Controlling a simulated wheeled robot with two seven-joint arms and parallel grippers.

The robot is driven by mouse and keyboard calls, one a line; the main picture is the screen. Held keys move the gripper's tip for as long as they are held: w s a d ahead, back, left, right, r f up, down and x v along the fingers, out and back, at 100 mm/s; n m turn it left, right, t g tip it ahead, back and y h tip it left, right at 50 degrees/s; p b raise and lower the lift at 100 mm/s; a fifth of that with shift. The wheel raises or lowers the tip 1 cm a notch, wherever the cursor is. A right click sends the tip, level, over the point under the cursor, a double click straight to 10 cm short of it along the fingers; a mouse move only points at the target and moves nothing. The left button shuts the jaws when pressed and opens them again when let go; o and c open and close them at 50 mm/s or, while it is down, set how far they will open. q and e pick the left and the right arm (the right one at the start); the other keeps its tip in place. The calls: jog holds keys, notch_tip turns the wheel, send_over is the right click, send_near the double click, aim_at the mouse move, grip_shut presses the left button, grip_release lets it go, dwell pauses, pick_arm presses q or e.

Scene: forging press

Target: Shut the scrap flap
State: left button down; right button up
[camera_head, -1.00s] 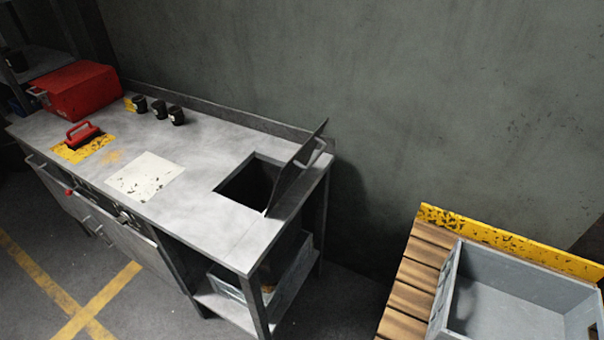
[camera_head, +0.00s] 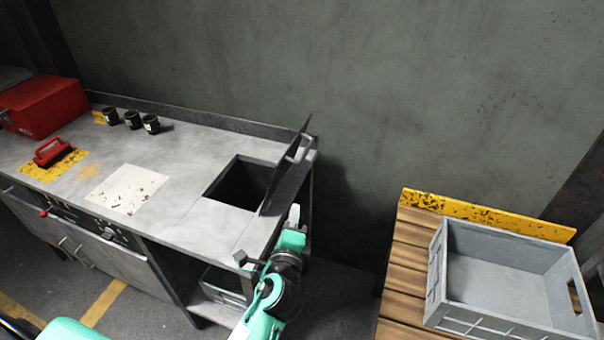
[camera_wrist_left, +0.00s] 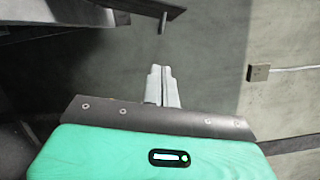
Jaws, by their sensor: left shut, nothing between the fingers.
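The scrap flap (camera_head: 287,175) stands raised and tilted at the right end of the grey bench, with its handle (camera_head: 298,149) on its right face. The square scrap opening (camera_head: 241,184) beside it is uncovered and dark inside. My left gripper (camera_head: 294,214) is at the bench's right end, just below and right of the flap in the head view, apart from the handle as far as I can tell. Its fingers (camera_wrist_left: 162,86) are shut and empty in the left wrist view, facing the wall. A dark plate edge and a short bar (camera_wrist_left: 163,22) show above them. My right gripper is out of view.
A grey crate (camera_head: 500,270) sits on a wooden pallet (camera_head: 400,275) at right. A gap separates bench and pallet.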

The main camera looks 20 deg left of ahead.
pick_arm(q)
jog(key=w+a+r+p, duration=0.4)
jog(key=w+a+p, duration=0.1)
jog(key=w, duration=0.4)
jog(key=shift+w+a+p, duration=0.3)
jog(key=shift+w, duration=0.1)
